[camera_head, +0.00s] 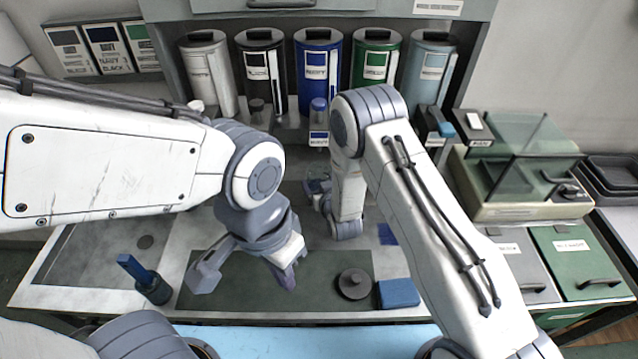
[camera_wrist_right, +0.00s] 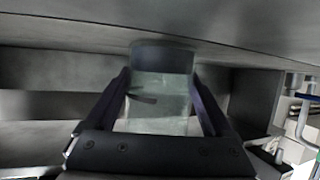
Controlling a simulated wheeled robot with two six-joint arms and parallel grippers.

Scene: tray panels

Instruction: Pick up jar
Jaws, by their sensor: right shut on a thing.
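A clear, pale-green jar (camera_wrist_right: 158,100) with a dark band at its far end is between the two dark fingers of my right gripper (camera_wrist_right: 162,92) in the right wrist view. The fingers touch it on both sides, so the gripper is shut on it. In the head view my right gripper (camera_head: 319,190) is small and low in front of the shelf, partly hidden by my own arm. A bit of the jar (camera_head: 317,184) seems to show there. My left gripper (camera_head: 245,277) is open and empty above the dark green mat (camera_head: 225,297).
Tall canisters (camera_head: 318,70) stand in a row at the back, with small jars (camera_head: 257,111) before them. A dark round knobbed thing (camera_head: 353,284), a blue block (camera_head: 398,293) and a dark cup (camera_head: 153,290) stand near the front edge. A green-lidded case (camera_head: 525,165) is right.

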